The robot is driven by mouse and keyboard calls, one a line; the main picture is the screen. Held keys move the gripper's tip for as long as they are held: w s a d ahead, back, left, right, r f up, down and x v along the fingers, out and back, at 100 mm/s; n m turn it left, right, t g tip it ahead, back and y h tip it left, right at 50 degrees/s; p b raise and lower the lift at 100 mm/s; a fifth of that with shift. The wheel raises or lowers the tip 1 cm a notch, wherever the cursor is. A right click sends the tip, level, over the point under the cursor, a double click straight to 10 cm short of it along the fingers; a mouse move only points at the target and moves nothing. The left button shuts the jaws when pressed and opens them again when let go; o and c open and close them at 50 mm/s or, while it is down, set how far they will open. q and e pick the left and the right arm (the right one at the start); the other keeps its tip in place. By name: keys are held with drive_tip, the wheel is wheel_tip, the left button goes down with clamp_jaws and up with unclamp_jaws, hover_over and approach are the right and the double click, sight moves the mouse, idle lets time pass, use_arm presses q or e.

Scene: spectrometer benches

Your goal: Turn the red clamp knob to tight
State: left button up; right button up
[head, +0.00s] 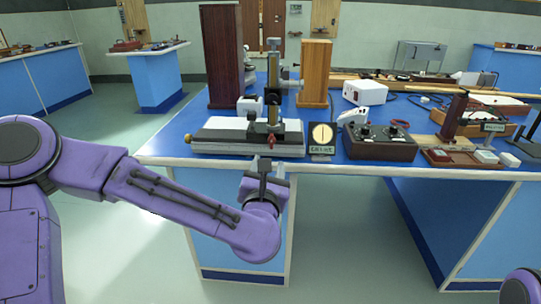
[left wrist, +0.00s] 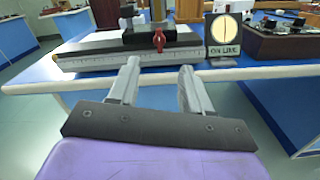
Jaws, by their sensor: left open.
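The red clamp knob (left wrist: 159,40) shows in the left wrist view on the front of a black carriage on a white-and-black rail with a scale. In the head view the red knob (head: 271,139) sits at the foot of an upright brass-coloured post. My left gripper (left wrist: 158,75) is open and empty, its two fingers apart and pointing at the bench edge. The knob lies beyond the fingertips, not touched. In the head view my left gripper (head: 264,165) is at the bench's front edge, just below the knob. My right gripper is not in view; only part of my right arm shows at the lower right.
A sign reading "ON LINE" with a round pale dial (left wrist: 226,32) stands right of the knob. A dark box with dials (head: 379,141) is further right. Tall dark (head: 222,55) and orange (head: 314,72) wooden blocks stand behind. The floor in front is clear.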

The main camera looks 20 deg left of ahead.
sight(271, 143)
use_arm(q)
drive_tip(key=shift+n, duration=0.4)
drive_tip(key=p+x, duration=0.1)
drive_tip(key=x, duration=0.9)
drive_tip(key=shift+w+a+f, duration=0.1)
drive_tip(key=shift+w+f, duration=0.05)
drive_tip(key=shift+w, duration=0.2)
clamp_jaws()
